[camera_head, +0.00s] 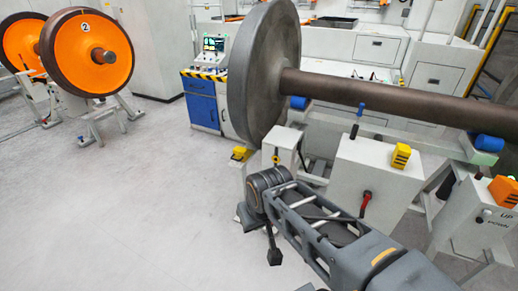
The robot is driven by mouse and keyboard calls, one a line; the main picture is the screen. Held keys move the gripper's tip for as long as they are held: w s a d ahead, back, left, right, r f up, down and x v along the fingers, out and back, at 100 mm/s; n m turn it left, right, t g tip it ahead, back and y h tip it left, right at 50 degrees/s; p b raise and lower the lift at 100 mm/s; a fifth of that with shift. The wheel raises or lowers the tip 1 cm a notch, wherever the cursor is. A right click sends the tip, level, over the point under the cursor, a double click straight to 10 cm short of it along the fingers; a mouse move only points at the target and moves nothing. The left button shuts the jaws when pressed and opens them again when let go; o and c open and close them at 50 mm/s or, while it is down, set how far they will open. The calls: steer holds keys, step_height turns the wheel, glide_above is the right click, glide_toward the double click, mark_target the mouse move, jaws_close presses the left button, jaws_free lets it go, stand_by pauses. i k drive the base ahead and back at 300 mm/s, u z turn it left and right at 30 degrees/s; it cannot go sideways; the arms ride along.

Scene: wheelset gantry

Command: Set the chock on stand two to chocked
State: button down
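An orange-faced wheel (88,55) with a dark rim and a round label "2" sits on a light grey stand (98,115) at the upper left. No chock can be made out clearly on that stand at this size. A small yellow block (240,153) is by the foot of the large grey wheel at the centre. My arm reaches in from the lower right, and its bend is at the picture's centre. A dark end piece (275,257), perhaps my gripper, hangs low over the floor, far from the labelled wheel. Its fingers cannot be made out.
A large grey wheel (262,75) on a brown axle (385,96) stands behind my arm. Grey boxes carry a red handle (366,202), a yellow block (401,156) and an orange block (505,191). A blue cabinet (202,105) stands behind. The floor at left is clear.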

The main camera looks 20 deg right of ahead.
mark_target(241, 154)
steer(key=z, duration=0.3)
steer(key=i, duration=0.8)
steer(key=u, duration=0.55)
steer(key=i, duration=0.6)
steer(key=u, duration=0.6)
